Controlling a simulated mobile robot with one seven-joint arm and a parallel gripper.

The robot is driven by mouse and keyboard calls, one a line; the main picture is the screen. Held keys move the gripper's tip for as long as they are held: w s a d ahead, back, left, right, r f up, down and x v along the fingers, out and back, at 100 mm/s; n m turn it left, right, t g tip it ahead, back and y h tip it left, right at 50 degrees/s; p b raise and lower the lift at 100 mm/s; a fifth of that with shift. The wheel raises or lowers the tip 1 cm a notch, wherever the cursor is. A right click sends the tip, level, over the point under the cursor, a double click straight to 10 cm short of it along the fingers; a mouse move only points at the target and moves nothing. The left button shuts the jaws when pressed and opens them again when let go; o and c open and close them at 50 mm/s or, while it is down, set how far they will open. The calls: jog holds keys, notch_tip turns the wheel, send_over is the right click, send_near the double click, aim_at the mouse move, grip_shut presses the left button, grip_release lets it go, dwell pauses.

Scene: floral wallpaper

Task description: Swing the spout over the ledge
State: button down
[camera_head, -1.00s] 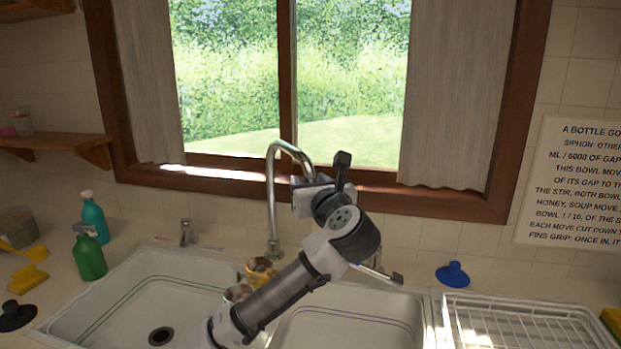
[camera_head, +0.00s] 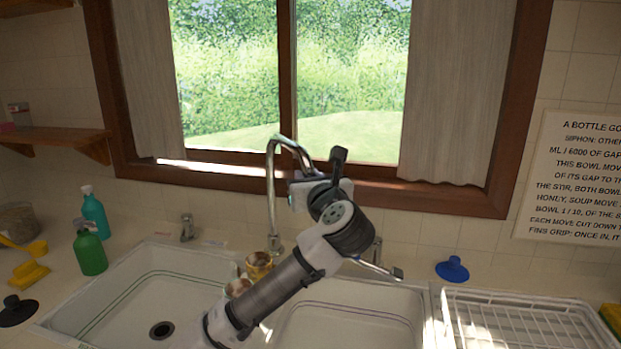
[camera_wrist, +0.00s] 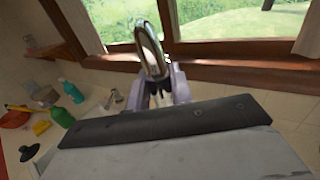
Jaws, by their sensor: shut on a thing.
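The chrome faucet (camera_head: 271,205) stands behind the double sink, and its arched spout bends over to the right in front of the window. My gripper (camera_head: 298,192) is at the spout's down-turned end. In the wrist view the spout (camera_wrist: 151,55) passes between the two pale fingers of my gripper (camera_wrist: 156,92), which are shut on it. The ledge between the two basins is largely hidden behind my arm. A gold-coloured cup (camera_head: 258,265) stands near its back end, with a second cup (camera_head: 238,287) in front of it, partly hidden.
The left basin (camera_head: 120,300) is empty around its drain. Green (camera_head: 89,252) and teal (camera_head: 95,215) bottles stand left of it. A white dish rack (camera_head: 520,325) and blue stopper (camera_head: 452,268) are at right. The window frame (camera_head: 240,180) is close behind the spout.

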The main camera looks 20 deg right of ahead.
jog(key=w+a+m+h+b, duration=0.2)
jog(key=w+a+h, duration=0.2)
jog(key=a, duration=1.2)
jog(key=shift+m+g, duration=0.3)
jog(key=shift+g, duration=0.1)
jog(key=c, duration=1.3)
grip_release()
jog(key=shift+s, duration=0.1)
